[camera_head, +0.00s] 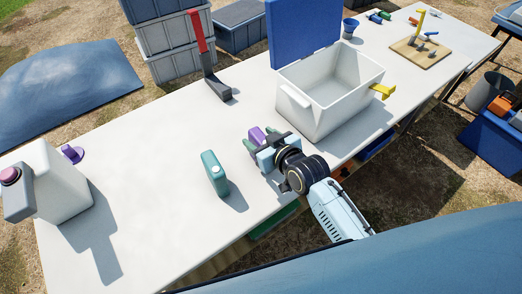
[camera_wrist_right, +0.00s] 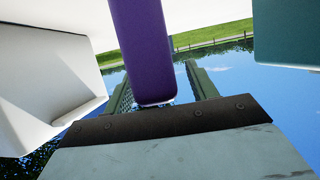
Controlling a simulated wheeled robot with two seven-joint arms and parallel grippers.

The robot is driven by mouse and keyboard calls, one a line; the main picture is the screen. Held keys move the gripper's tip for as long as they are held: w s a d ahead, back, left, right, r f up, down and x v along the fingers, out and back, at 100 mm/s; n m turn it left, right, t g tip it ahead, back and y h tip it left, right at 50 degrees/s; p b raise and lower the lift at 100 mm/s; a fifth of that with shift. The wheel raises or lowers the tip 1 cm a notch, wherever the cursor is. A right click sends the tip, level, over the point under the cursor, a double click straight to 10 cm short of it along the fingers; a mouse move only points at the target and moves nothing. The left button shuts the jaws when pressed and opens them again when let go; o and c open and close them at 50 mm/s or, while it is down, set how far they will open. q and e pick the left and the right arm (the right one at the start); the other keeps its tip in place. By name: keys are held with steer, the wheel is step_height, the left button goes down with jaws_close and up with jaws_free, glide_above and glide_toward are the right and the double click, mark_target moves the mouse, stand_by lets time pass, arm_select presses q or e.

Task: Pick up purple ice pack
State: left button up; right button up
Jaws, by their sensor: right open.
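The purple ice pack (camera_head: 257,135) stands on the white table, partly hidden behind my right gripper. My right gripper (camera_head: 263,140) is open, with its two dark green fingers spread to either side of the pack. In the right wrist view the purple pack (camera_wrist_right: 142,50) shows close up between the two fingers (camera_wrist_right: 162,90). There is a visible gap on the right finger's side; whether the left finger touches the pack I cannot tell. My left gripper is not in view.
An open white cooler (camera_head: 330,98) with a blue lid is behind and right. A white jug (camera_head: 55,185) stands at the far left. A red and black upright tool (camera_head: 213,85) is at the back edge. The table's middle left is clear.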

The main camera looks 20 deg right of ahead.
jaws_close()
stand_by(0.3)
steer(key=shift+r, duration=0.1)
